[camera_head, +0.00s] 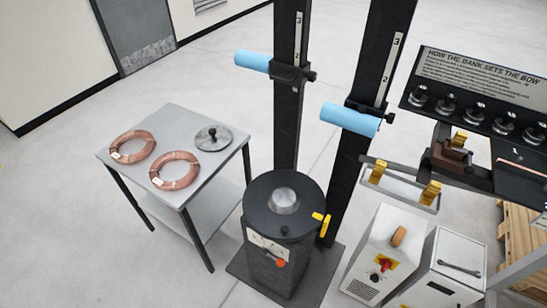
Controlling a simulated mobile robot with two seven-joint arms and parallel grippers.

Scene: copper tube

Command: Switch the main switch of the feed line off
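A red rotary switch (384,265) on a yellow plate sits on the front of a white cabinet (391,238) at the lower right. It looks like a main switch, but its handle position is too small to read. A black knob shows just below it, and a tan round part (399,236) is on the cabinet top. A black drum unit (283,228) stands to the left, with a dial face, an orange-red knob (281,263) and a yellow lever (321,222). Neither of my grippers is in view.
A second white box (452,262) with a black handle stands right of the cabinet. Two black posts with blue cylinders (350,119) rise behind the drum. A grey table (228,167) holds two copper coils (175,170). A sign bank (480,75) is upper right. Floor at left is clear.

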